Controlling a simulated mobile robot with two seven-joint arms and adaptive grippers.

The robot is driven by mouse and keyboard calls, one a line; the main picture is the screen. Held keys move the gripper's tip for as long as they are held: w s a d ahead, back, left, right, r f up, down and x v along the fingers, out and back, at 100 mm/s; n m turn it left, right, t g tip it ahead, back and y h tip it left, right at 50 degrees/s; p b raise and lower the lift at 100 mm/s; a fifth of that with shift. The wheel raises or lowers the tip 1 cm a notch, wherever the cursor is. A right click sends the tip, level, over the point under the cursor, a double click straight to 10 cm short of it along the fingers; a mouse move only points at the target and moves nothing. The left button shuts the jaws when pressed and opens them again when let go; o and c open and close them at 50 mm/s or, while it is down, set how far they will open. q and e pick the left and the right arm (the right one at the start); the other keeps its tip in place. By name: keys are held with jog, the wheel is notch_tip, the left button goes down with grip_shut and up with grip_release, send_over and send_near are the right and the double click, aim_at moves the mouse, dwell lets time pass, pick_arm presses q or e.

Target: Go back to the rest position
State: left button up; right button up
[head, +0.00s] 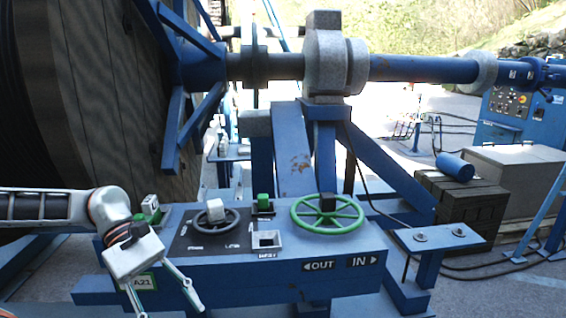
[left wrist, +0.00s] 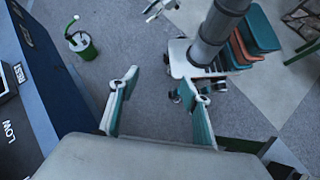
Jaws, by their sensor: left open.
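My left gripper (head: 170,302) comes in from the left in the head view and hangs in front of the left end of the blue control console (head: 240,278). Its two fingers are spread and point down, with nothing between them. In the left wrist view the same gripper (left wrist: 164,88) is open above the grey floor (left wrist: 150,45), and the console's edge (left wrist: 48,85) with dark label plates runs along the left. My right gripper is not in view.
The console carries a dark handwheel (head: 232,222) and a green handwheel (head: 350,222). A large cable reel (head: 110,90) stands behind my left arm. A blue shaft (head: 420,68) runs to the right. A green bucket (left wrist: 84,48) stands on the floor.

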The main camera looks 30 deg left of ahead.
pick_arm(q)
jog(key=w+d+f+n+t+h, duration=0.2)
jog(key=w+d+f+n+t, duration=0.5)
jog(key=n, duration=0.5)
jog(key=w+d+f+n+t+h, duration=0.25)
jog(key=w+d+n+t, duration=0.3)
jog(key=d+n, duration=0.5)
jog(key=s+a+f+n+t+y, duration=0.1)
jog(key=a+f+n+t+y, duration=0.25)
jog(key=f+n+y, duration=0.9)
jog(key=s+f+n+g, duration=0.2)
jog(key=s+f+n, duration=0.3)
jog(key=f+n, duration=0.2)
jog(key=s+d+f+n+g, duration=0.1)
jog(key=s+f+n+g, duration=0.1)
jog(key=s+f+n, duration=0.4)
notch_tip(320, 180, down, 2)
jog(key=n, duration=0.5)
jog(key=shift+g, duration=0.3)
jog(key=shift+f, duration=0.1)
